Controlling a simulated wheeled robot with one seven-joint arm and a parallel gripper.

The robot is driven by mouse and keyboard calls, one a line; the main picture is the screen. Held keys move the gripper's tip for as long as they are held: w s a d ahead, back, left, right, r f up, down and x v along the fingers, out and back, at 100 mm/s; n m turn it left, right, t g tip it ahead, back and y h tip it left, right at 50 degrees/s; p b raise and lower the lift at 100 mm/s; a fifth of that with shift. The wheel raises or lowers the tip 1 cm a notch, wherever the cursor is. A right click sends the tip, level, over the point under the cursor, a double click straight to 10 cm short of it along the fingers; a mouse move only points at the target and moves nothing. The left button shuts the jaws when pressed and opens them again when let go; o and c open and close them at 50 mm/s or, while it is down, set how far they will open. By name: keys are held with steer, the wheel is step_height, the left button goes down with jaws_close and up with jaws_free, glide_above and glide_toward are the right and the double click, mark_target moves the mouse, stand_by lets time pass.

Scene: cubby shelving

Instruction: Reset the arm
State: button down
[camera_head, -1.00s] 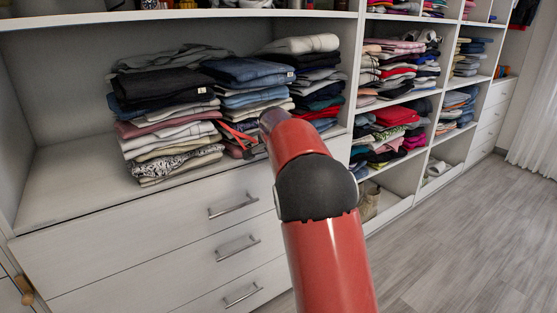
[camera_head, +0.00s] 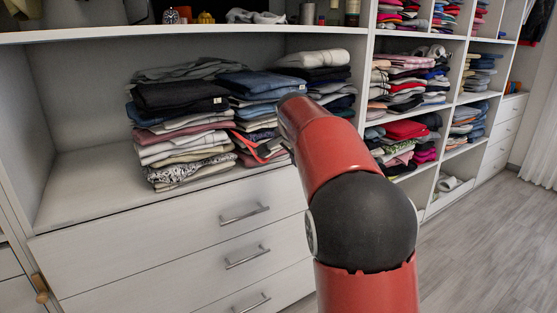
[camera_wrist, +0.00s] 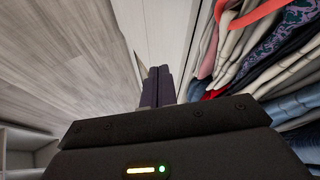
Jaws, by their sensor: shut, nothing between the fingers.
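My gripper (camera_wrist: 157,86) shows in the wrist view with its two dark fingers together and nothing between them. It is in front of the shelving, beside folded clothes (camera_wrist: 262,50) that fill the right of that view. In the head view my red arm (camera_head: 330,150) rises from the bottom and reaches toward the shelf, ending near the clothes stacks. The gripper itself is hidden behind the arm there. A red-orange strap-like thing (camera_head: 262,152) lies at the front of the middle stack.
Stacks of folded clothes (camera_head: 185,125) stand on the wide white shelf (camera_head: 85,190). Drawers with metal handles (camera_head: 244,214) are below it. Cubbies with more clothes (camera_head: 405,130) are to the right. Open wooden floor (camera_head: 475,250) lies at the lower right.

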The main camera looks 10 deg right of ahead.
steer(key=s+a+n+y, duration=0.25)
steer(key=s+n, duration=0.35)
steer(key=s, duration=1.3)
steer(key=s+a+f+n, duration=0.1)
steer(key=s+f+n, duration=0.1)
steer(key=s, duration=0.4)
steer(key=s+a+f+n+g, duration=0.1)
steer(key=s+a+f+n, duration=0.1)
steer(key=s+f, duration=0.3)
steer(key=s+a+f+n, duration=0.2)
steer(key=s+f+n, duration=0.1)
steer(key=s, duration=0.6)
steer(key=shift+a+f, duration=0.2)
